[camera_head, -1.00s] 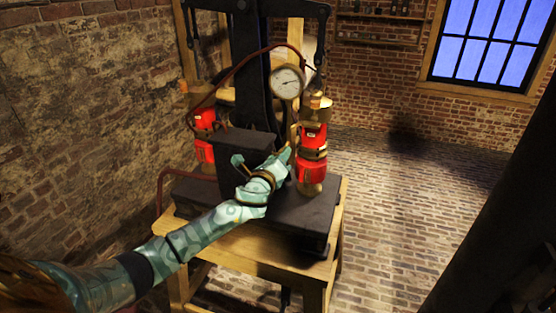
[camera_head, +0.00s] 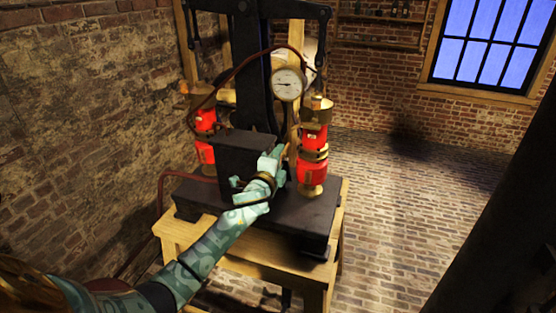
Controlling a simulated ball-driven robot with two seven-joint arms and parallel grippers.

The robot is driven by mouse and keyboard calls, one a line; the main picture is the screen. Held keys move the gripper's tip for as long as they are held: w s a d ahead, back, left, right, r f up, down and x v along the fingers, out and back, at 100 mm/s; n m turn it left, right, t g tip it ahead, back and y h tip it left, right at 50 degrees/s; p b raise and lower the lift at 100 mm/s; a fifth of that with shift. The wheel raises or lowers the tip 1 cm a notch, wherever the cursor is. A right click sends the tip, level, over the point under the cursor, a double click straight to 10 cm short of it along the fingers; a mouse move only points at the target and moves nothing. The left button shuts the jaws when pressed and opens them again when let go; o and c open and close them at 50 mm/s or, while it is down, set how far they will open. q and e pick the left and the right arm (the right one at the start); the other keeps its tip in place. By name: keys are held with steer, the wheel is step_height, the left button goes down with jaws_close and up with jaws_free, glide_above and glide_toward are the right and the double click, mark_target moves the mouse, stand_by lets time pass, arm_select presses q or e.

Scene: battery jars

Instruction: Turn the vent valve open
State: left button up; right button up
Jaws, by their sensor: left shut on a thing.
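My left gripper (camera_head: 272,168) reaches in from the lower left to the front of the black apparatus, beside its dark block (camera_head: 243,152). It is shut on a small part that I take to be the vent valve. The gripper and hand hide the valve, so its angle cannot be read. A round white gauge (camera_head: 288,84) with a dark needle sits above the gripper. A red jar with brass fittings (camera_head: 313,140) stands to the right, and another red jar (camera_head: 205,122) stands to the left behind the block. My right gripper is not in view.
The apparatus has a black base (camera_head: 318,222) on a wooden table (camera_head: 185,238). A dark red hose (camera_head: 222,82) arches over the block. A brick wall (camera_head: 80,110) is close on the left. The brick floor (camera_head: 390,200) to the right is clear.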

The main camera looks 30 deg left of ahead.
arm_select(q)
steer(key=shift+o, duration=0.2)
steer(key=shift+f+n, duration=0.1)
steer(key=shift+n, duration=0.4)
steer(key=shift+c, duration=0.2)
steer(key=o, duration=0.7)
steer(key=shift+s, duration=0.15)
steer(key=shift+s+d, duration=0.1)
steer(key=shift+s, duration=0.25)
steer(key=v, duration=1.5)
steer(key=shift+s+d+p, duration=0.15)
steer(key=shift+s+p, duration=0.05)
steer(key=shift+p, duration=0.2)
